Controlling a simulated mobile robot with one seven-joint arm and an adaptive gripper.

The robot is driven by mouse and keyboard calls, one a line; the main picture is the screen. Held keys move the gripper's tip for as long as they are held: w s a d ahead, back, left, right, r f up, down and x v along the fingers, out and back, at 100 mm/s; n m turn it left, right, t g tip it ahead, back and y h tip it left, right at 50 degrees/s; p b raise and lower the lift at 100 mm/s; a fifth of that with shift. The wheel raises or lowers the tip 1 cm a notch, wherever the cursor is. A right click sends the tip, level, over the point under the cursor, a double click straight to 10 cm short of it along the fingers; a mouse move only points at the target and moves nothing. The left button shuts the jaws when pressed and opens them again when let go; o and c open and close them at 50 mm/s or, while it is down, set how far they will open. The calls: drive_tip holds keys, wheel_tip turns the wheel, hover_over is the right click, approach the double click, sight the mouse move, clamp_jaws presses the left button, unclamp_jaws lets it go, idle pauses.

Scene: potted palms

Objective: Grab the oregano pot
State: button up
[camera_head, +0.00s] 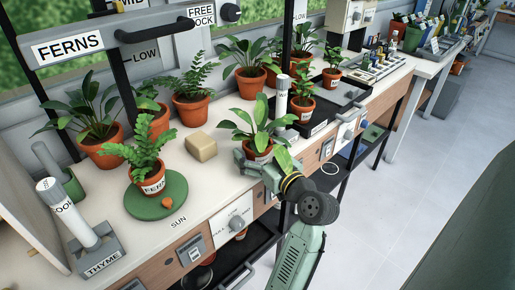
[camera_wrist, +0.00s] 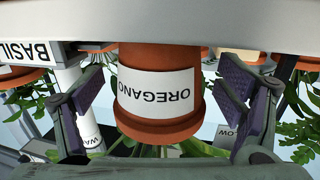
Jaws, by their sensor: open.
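The oregano pot (camera_head: 258,156) is a terracotta pot with a leafy plant, standing near the table's front edge in the head view. In the wrist view, which is upside down, its white OREGANO label (camera_wrist: 157,92) faces the camera. My gripper (camera_head: 261,166) is at the front of this pot. In the wrist view its two padded fingers (camera_wrist: 164,92) are spread, one on each side of the pot, with a gap on both sides. Leaves hide part of the fingers in the head view.
A fern pot (camera_head: 152,185) stands on a round green mat (camera_head: 172,207) to the left. A tan block (camera_head: 201,147) lies behind and left of the oregano pot. A basil pot (camera_head: 303,108) stands on a black tray (camera_head: 318,128) to the right, near a white cylinder (camera_head: 282,97).

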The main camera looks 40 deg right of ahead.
drive_tip(key=c, duration=1.4)
